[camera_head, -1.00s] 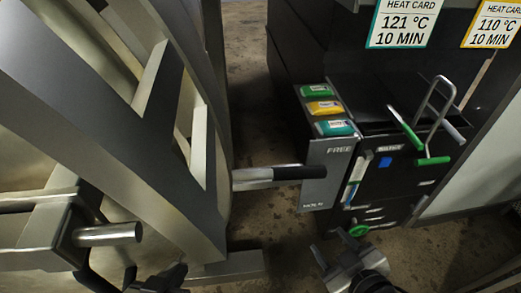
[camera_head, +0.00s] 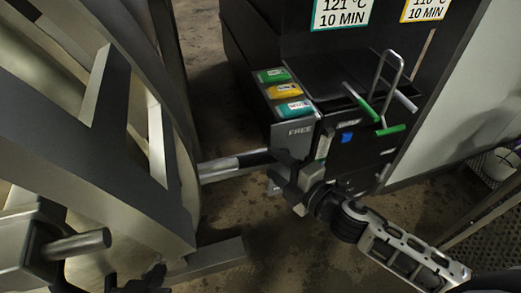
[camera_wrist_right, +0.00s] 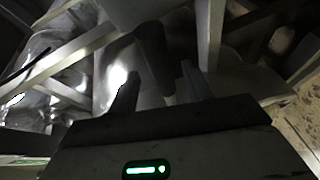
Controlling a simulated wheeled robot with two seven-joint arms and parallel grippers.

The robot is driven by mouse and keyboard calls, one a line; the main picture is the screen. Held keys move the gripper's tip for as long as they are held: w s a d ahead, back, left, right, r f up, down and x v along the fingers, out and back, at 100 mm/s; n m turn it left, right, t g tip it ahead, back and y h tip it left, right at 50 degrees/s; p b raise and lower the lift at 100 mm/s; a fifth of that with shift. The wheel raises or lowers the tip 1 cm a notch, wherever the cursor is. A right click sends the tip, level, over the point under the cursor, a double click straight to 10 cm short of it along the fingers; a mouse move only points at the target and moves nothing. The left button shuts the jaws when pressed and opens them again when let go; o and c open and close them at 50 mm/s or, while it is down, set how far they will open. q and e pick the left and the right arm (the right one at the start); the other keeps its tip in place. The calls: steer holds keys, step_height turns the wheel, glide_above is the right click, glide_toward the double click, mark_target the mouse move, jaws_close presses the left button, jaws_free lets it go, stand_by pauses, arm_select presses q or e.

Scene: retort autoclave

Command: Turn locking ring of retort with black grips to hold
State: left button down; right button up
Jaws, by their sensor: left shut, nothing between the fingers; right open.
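The retort's big grey metal locking ring (camera_head: 80,150) fills the left of the head view. A metal bar with a black grip (camera_head: 253,158) sticks out from it to the right. My right gripper (camera_head: 282,174) is open at the grip's free end. In the right wrist view the black grip (camera_wrist_right: 152,52) shows between the two open fingers (camera_wrist_right: 160,92); I cannot tell whether they touch it. My left gripper (camera_head: 138,279) is shut and empty at the bottom edge, below the ring and partly cut off.
A dark cabinet stands behind the grip, with a panel of green, yellow and teal labels (camera_head: 283,91) marked FREE. A rack with green-tipped handles (camera_head: 390,130) is right of it. A metal peg (camera_head: 77,243) juts out at lower left. Bare floor lies below.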

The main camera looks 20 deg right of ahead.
mark_target(260, 154)
steer(key=x, duration=0.6)
jaws_close()
steer(key=shift+f, duration=0.15)
